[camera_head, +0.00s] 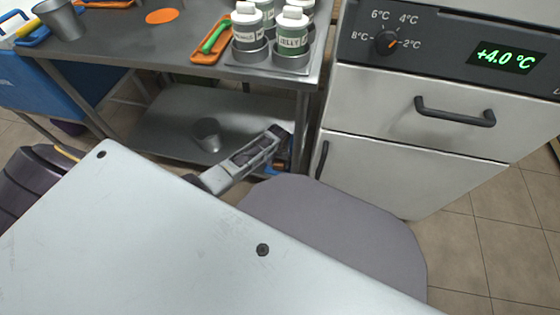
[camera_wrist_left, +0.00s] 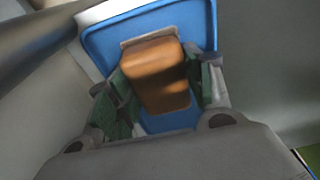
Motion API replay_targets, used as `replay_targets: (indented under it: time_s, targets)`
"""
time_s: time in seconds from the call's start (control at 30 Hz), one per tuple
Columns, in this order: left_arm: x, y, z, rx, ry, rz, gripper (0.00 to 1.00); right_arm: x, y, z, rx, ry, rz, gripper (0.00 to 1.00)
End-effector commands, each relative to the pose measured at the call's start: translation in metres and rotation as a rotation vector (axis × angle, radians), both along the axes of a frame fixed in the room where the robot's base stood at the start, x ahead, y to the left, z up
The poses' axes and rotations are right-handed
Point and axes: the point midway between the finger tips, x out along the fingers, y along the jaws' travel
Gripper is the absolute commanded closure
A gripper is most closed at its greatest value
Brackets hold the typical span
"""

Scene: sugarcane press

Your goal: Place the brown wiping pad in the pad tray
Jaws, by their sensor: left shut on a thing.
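The brown wiping pad (camera_wrist_left: 160,82) sits between the green-lined fingers of my left gripper (camera_wrist_left: 158,88), which is shut on it. A blue tray (camera_wrist_left: 203,18) with a raised rim lies behind the pad in the left wrist view, and the pad overlaps it there. I cannot tell whether the pad touches the tray floor. In the head view my left gripper (camera_head: 277,139) is by the right end of the steel table's lower shelf. Small bits of brown and blue show beside it, mostly hidden. My right gripper is not in view.
The steel table (camera_head: 190,45) holds labelled jars (camera_head: 250,35) and an orange tray (camera_head: 207,50) with a green-handled tool. A metal cup (camera_head: 207,135) stands on the lower shelf (camera_head: 165,125). A fridge with drawers (camera_head: 410,125) stands close on the right.

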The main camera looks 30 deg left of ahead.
Motion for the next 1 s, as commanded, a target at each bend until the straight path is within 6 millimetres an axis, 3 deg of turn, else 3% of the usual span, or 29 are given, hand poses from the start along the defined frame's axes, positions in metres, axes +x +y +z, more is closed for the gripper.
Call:
replay_targets:
  time_s: [0.2, 0.23, 0.37, 1.0]
  targets:
    - [0.0, 0.0, -0.003, 0.0, 0.0, 0.0, 0.75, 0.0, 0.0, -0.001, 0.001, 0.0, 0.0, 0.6]
    - [0.0, 0.0, -0.003, 0.0, 0.0, 0.0, 0.45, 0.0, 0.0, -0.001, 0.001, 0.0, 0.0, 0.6]
    - [0.0, 0.0, -0.003, 0.0, 0.0, 0.0, 0.28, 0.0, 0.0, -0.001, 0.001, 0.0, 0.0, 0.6]
    - [-0.001, 0.0, 0.007, 0.0, -0.001, 0.0, 0.27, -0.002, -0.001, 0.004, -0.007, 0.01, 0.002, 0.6]
